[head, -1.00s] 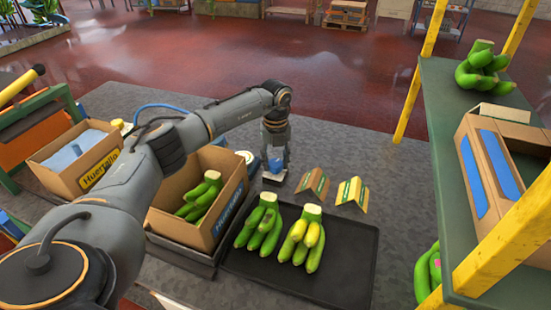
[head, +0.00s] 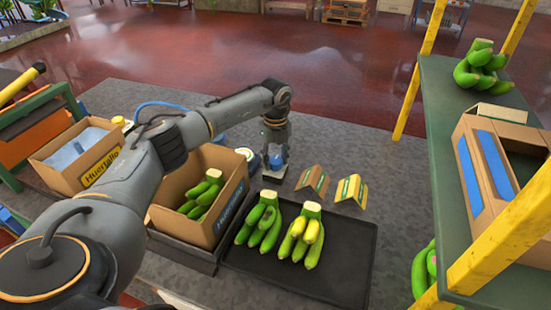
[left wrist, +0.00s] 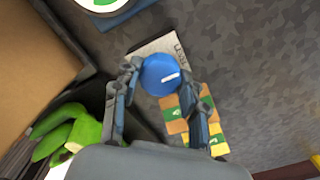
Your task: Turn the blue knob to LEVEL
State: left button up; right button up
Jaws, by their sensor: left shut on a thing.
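The blue knob (left wrist: 158,74) is round, with a white mark on its top pointing to the right in the left wrist view. It sits on a pale plate (left wrist: 150,47) with dark lettering at its right, partly readable as LEVEL. My left gripper (left wrist: 160,78) is shut on the knob, one finger on each side. In the head view, the left gripper (head: 275,158) points down over the small plate (head: 275,176), and the knob (head: 276,163) shows partly between the fingers. My right gripper is not in view.
A cardboard box with green bananas (head: 228,205) stands left of the knob. Two folded cards (head: 314,180) stand to its right. A black tray (head: 345,262) with two banana bunches lies in front. A green shelf (head: 440,150) with yellow posts is at the right.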

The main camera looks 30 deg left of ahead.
aim_at(275, 160)
pick_arm(q)
jog(key=o, duration=1.1)
jog(key=shift+o, duration=0.2)
jog(key=shift+r, duration=0.1)
notch_tip(275, 160, up, 12)
